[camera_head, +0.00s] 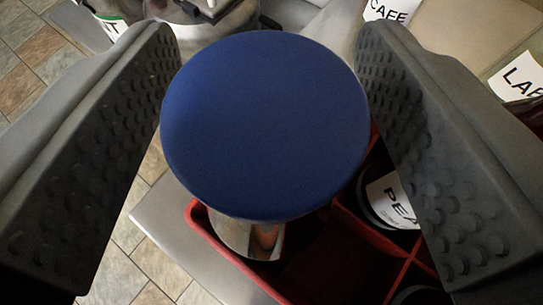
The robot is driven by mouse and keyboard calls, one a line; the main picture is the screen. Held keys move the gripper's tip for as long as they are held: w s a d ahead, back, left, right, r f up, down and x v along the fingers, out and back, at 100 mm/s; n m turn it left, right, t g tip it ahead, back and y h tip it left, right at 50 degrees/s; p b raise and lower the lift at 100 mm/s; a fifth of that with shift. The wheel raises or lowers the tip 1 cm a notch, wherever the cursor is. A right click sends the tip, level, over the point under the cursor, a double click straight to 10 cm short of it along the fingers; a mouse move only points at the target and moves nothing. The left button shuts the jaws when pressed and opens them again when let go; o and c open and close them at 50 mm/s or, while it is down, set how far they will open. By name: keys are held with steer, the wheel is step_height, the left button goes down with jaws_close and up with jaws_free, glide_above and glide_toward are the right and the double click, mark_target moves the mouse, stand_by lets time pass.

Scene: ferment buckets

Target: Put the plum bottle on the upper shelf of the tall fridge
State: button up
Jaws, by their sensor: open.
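My gripper (268,75) is open, with its two dark studded fingers on either side of a round blue top (265,125). The blue top sits on a shiny metallic neck or body (245,235), seen from above, and no label on it shows. I cannot tell whether this is the plum bottle. The right finger is close to the blue top's right edge; I cannot tell if either touches. Below is a red divided crate (207,232). Another bottle (392,203) in its right compartment has a white label reading "PEA", partly hidden by the right finger. The tall fridge is not identifiable here.
A grey surface (160,225) lies under the crate, with floor tiles (125,265) beyond at left. A metallic vessel (215,22) is behind the blue top.

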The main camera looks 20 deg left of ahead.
jaws_close()
steer(key=shift+r, duration=0.1)
stand_by(0.4)
